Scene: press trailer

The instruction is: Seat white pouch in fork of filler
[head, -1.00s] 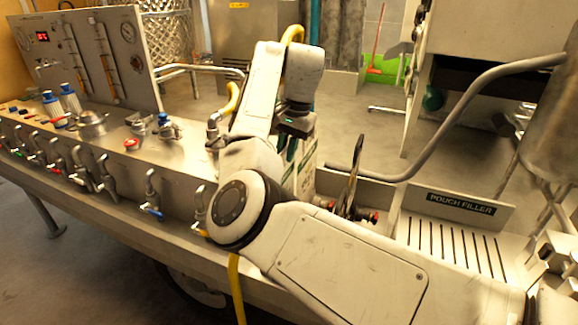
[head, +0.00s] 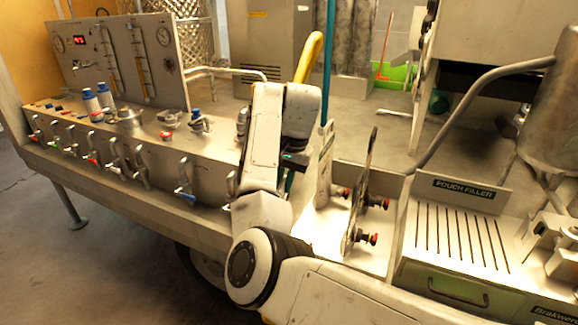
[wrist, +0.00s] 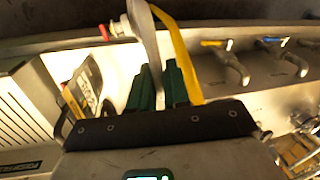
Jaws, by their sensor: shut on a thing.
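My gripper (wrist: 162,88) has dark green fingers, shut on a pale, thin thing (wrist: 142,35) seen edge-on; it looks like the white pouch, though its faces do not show. In the head view my gripper is mostly hidden behind my arm, and the pouch cannot be clearly made out. The filler (head: 464,189) is at the right, with a "POUCH FILLER" sign above a slotted drain plate. I cannot make out its fork for certain. My gripper is left of the filler, apart from it.
A bent grey pipe (head: 480,90) arches behind. Taps (head: 186,190) line the left counter. A metal fixture (head: 562,240) sits far right.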

